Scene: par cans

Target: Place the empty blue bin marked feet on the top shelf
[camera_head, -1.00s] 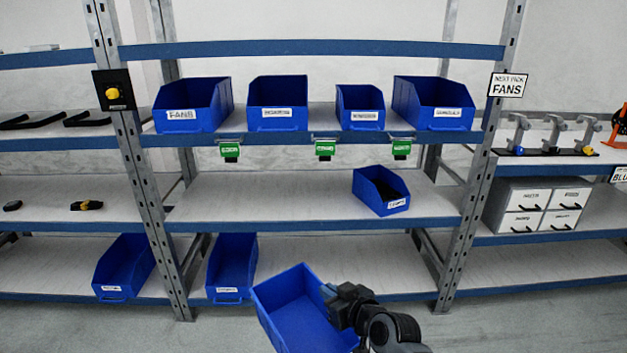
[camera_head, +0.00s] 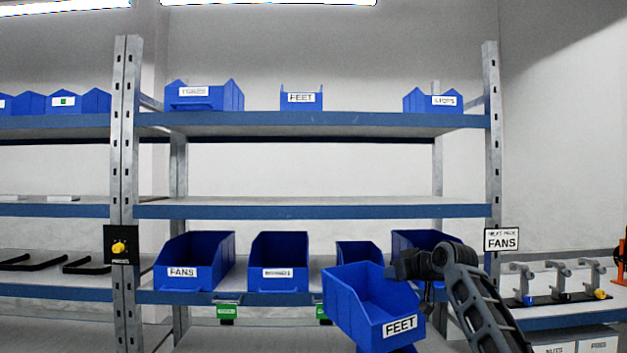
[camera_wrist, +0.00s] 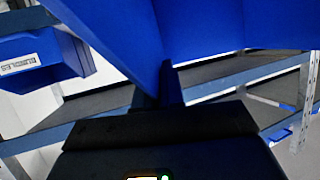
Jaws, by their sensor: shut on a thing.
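My gripper (camera_head: 398,268) is shut on the right side wall of a blue bin labelled FEET (camera_head: 368,306). In the head view the bin hangs in front of the shelf with the fans bin, tilted, and its visible inside looks empty. The held bin (camera_wrist: 190,30) fills the top of the wrist view; the fingertips are hidden there. The top shelf (camera_head: 362,119) carries a smaller bin labelled FEET (camera_head: 301,99), a bin at the left (camera_head: 204,96) and a bin at the right (camera_head: 433,101). Gaps lie on both sides of the small FEET bin, the right one wider.
The shelf below the top (camera_head: 310,211) is bare. Below it stand a FANS bin (camera_head: 194,262), another bin (camera_head: 277,262) and two partly hidden ones. Metal uprights (camera_head: 126,190) (camera_head: 492,140) bound the bay. A NEXT PICK FANS sign (camera_head: 502,240) is on the right upright.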

